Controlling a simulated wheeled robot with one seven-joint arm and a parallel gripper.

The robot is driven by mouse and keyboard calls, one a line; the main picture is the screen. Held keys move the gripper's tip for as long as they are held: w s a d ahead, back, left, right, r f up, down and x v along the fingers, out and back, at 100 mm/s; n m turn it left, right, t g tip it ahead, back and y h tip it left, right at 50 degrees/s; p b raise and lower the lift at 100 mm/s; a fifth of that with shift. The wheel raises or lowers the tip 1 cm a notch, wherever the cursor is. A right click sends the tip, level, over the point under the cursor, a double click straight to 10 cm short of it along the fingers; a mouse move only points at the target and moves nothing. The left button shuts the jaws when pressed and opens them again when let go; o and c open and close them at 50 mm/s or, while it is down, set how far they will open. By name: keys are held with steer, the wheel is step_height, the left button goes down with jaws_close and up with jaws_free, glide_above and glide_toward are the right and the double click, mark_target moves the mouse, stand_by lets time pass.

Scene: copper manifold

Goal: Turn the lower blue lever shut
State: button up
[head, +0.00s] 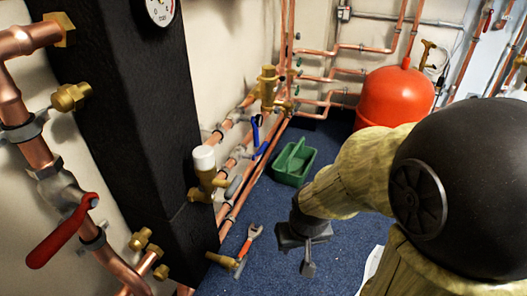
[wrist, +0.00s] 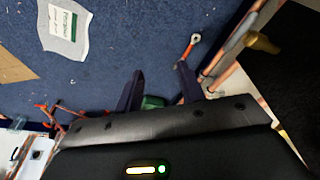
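Two blue levers sit on the copper pipes along the wall in the head view. The lower blue lever (head: 260,151) lies just below the upper blue lever (head: 255,129), and both stick out at a slant from the pipes. My gripper (head: 298,257) hangs over the blue floor, lower and to the right of the levers, apart from them. In the wrist view my gripper (wrist: 160,83) has its two fingers spread with nothing held between them. I cannot make out either blue lever in the wrist view.
A green caddy (head: 294,161) stands on the floor near the levers. A red tank (head: 394,97) is behind. A black column (head: 140,120), a red lever (head: 62,230) and a white-capped brass valve (head: 205,172) are left. An orange-handled wrench (head: 249,240) lies low near the pipes.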

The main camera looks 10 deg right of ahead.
stand_by(0.3)
steer(key=n+t+y+p, duration=0.5)
steer(key=n+t+p, duration=0.3)
steer(key=n+t, duration=0.95)
glide_toward(263, 147)
steer(key=s+d+f+n+g, duration=0.1)
steer(key=s+d+n, duration=0.1)
steer(key=s, duration=0.4)
steer(key=shift+s+d, duration=0.15)
steer(key=shift+s, duration=0.05)
steer(key=b+x, duration=0.4)
steer(key=x, duration=0.4)
steer(key=b+x, duration=0.4)
steer(key=x, duration=0.4)
steer(key=shift+w+f, duration=0.15)
steer(key=shift+w, duration=0.55)
